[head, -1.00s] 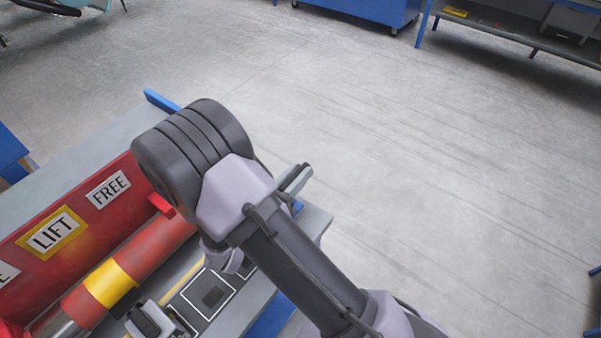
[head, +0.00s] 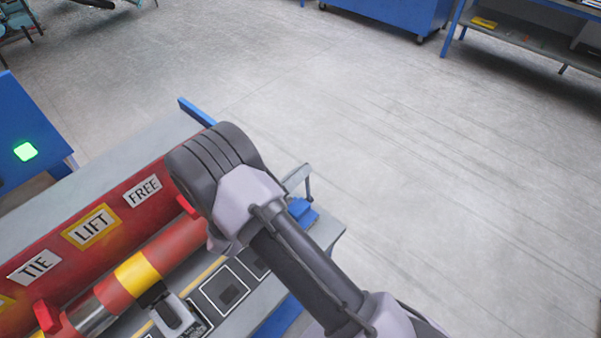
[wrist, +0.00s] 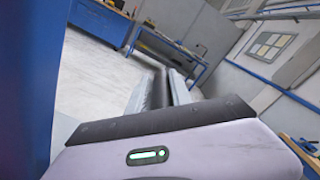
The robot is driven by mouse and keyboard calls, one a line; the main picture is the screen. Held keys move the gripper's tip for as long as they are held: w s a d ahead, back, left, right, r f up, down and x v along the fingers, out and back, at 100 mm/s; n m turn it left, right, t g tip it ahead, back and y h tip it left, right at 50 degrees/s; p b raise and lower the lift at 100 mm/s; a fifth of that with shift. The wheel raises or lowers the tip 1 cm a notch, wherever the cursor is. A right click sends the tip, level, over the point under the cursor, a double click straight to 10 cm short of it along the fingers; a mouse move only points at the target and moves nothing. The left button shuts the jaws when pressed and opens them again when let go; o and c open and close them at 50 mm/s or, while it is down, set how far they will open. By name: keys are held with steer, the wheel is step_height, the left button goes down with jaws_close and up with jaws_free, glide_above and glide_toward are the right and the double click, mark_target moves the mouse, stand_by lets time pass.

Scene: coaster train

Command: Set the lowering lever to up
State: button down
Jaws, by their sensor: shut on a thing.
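In the wrist view my gripper (wrist: 162,90) has its two ribbed grey fingers close together, with a narrow dark bar, which I take to be the lowering lever (wrist: 160,84), between them. In the head view my arm hides most of the gripper. Past the arm, a light grey piece and a thin dark upright rod show above a blue block (head: 302,212) at the bench's right end. I cannot tell the lever's setting from these views.
The grey bench (head: 130,140) carries a red panel with TIE, LIFT (head: 92,227) and FREE labels, a red tube with a yellow band (head: 138,270) and a black-handled part (head: 171,315). A blue cabinet (head: 28,125) shows a green light. The floor to the right is clear.

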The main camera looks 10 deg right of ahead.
steer(key=shift+f, duration=0.1)
steer(key=c, duration=1.3)
jaws_free()
steer(key=shift+o, duration=0.2)
steer(key=p+v, duration=0.1)
steer(key=v, duration=1.1)
steer(key=shift+p, duration=0.35)
steer(key=shift+c, duration=0.2)
